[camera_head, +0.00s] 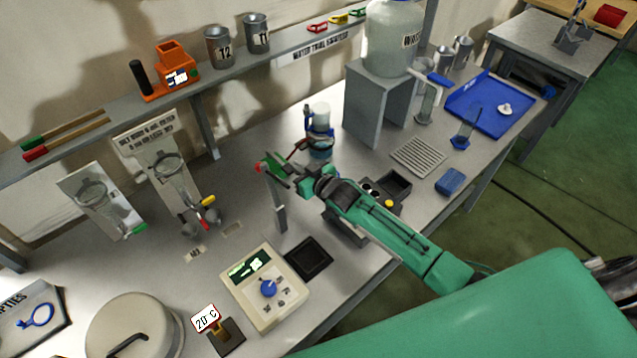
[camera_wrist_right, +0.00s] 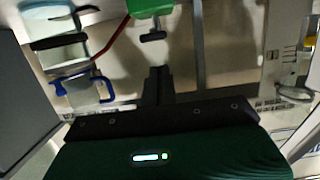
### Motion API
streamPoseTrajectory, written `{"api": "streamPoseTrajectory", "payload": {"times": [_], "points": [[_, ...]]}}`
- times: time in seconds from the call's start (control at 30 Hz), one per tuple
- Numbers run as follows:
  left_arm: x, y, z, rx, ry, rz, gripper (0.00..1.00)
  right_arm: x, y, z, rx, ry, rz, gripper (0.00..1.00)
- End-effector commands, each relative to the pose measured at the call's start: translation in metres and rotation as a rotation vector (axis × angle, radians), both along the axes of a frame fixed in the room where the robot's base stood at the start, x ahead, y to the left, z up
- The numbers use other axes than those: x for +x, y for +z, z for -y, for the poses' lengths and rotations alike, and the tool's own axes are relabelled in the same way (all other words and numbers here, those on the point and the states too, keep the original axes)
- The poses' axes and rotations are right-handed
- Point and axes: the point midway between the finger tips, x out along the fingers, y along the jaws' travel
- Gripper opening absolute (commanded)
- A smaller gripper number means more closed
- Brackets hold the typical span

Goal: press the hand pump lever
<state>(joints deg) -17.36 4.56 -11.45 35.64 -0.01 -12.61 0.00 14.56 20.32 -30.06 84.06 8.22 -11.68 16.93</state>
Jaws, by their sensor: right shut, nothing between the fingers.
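The hand pump (camera_head: 274,168) is a small green body with a red end, at the top of a grey post (camera_head: 280,215) in the head view. In the wrist view its green underside (camera_wrist_right: 150,7) shows at the top edge, with a dark lever-like part (camera_wrist_right: 152,36) below it. My right gripper (camera_wrist_right: 158,72) is shut and empty, its fingers pointing at that dark part with a small gap apparent in the picture. In the head view the right gripper (camera_head: 299,181) is just right of the pump; contact cannot be told. My left gripper is out of view.
A glass vessel with a blue clamp (camera_head: 319,140) stands behind the gripper, a red hose near it.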

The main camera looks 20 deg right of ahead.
Motion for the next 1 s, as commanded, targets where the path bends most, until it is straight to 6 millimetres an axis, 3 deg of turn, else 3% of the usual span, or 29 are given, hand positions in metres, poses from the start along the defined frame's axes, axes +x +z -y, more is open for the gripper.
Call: {"api": "streamPoseTrajectory", "payload": {"times": [0.03, 0.3, 0.5, 1.0], "points": [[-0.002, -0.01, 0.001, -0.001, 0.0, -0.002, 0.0, -0.012, -0.011, 0.004, -0.001, 0.001, -0.006, 0.0], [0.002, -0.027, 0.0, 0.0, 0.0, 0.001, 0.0, -0.055, -0.007, 0.022, -0.002, 0.001, -0.005, 0.0], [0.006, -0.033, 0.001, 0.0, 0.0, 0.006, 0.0, -0.076, -0.004, 0.03, -0.002, 0.0, -0.004, 0.0], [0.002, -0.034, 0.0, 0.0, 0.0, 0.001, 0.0, -0.083, -0.001, 0.033, -0.002, 0.0, -0.004, 0.0]]}}
